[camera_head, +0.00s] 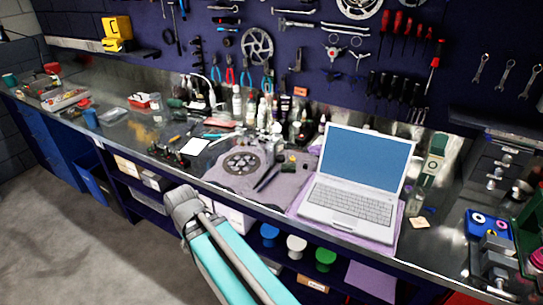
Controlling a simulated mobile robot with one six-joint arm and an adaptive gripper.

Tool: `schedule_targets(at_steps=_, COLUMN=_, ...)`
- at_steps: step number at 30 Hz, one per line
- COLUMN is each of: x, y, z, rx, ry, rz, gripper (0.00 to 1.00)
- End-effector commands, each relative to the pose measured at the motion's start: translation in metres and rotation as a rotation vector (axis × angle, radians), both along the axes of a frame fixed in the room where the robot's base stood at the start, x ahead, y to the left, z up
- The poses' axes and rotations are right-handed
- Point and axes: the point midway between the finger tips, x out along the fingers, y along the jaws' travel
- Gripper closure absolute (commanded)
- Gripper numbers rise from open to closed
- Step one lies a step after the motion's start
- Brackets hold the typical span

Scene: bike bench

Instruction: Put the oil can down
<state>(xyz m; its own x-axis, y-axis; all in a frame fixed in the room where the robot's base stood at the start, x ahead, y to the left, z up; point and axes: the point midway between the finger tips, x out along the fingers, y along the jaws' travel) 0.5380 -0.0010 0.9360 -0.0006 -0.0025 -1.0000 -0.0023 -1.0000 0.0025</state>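I cannot surely pick out the oil can. A cluster of bottles and small containers (237,106) stands at the back of the workbench, and at this size I cannot tell whether one of them is the oil can. My teal and grey arm reaches up from the bottom middle, in front of the bench edge. My gripper is not visible, so I cannot see whether it holds anything. The metal bench top (125,138) runs across the view.
An open laptop (348,209) stands right of the middle. Left of it, a chainring (241,162) lies on a grey mat (222,183). A blue tray (481,224) and a vise (495,265) are at the right. Tools hang on the wall. Some bare bench shows at the left.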

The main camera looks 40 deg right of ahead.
Motion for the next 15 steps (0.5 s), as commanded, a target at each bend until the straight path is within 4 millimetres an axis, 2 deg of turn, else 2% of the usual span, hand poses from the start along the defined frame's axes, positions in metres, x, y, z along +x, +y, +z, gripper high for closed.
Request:
schedule_targets(at_steps=8, x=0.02, y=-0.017, z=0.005, rx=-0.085, ry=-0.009, rz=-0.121, gripper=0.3)
schedule_targets(at_steps=11, x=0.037, y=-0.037, z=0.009, rx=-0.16, ry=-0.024, rz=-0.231, gripper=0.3)
schedule_targets(at_steps=15, x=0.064, y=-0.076, z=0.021, rx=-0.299, ry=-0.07, rz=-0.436, gripper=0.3)
